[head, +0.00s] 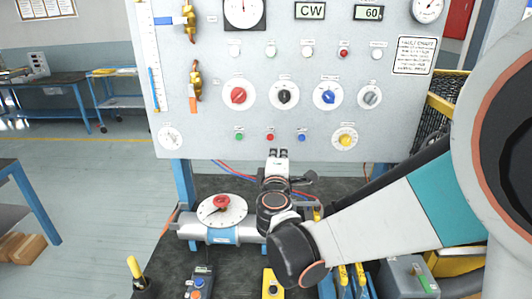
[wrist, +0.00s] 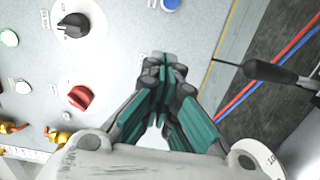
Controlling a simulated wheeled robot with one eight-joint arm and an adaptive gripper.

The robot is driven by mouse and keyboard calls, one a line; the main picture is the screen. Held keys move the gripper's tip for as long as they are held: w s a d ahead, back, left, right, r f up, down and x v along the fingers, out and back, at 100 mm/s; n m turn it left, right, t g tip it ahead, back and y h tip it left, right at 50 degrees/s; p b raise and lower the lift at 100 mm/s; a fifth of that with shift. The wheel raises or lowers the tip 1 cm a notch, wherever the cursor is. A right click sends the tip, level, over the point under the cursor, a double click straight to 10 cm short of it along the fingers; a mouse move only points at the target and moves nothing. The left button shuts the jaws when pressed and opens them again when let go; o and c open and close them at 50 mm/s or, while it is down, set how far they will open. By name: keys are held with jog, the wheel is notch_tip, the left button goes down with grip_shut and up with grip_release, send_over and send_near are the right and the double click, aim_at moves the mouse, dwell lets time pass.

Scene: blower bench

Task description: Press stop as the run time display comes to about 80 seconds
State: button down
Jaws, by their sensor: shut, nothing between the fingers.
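The run time display (head: 369,13) at the panel's top right appears to read 60; its label is too small to read. A small red button (head: 270,137) sits in the lower row between a green button (head: 239,136) and a blue button (head: 301,137). Their labels are not legible. My gripper (head: 279,153) is shut and empty, its tips just below and slightly right of the red button in the head view. In the wrist view the shut fingers (wrist: 162,62) point at the panel and hide the red button. I cannot tell whether they touch the panel.
Red (head: 238,95), black (head: 284,95) and blue knobs (head: 328,95) stand above the buttons, with a yellow knob (head: 345,139) to the right. A pipe with a white dial (head: 221,210) lies on the bench below. Red and blue hoses (wrist: 262,75) hang below the panel.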

jog(key=shift+s+a+f+n+y, duration=0.1)
jog(key=shift+s+a+n+y, duration=0.1)
jog(key=shift+a, duration=0.5)
jog(key=shift+s+a+n+y, duration=0.1)
jog(key=shift+s+a, duration=0.05)
jog(key=shift+a, duration=0.5)
dwell(6.7)
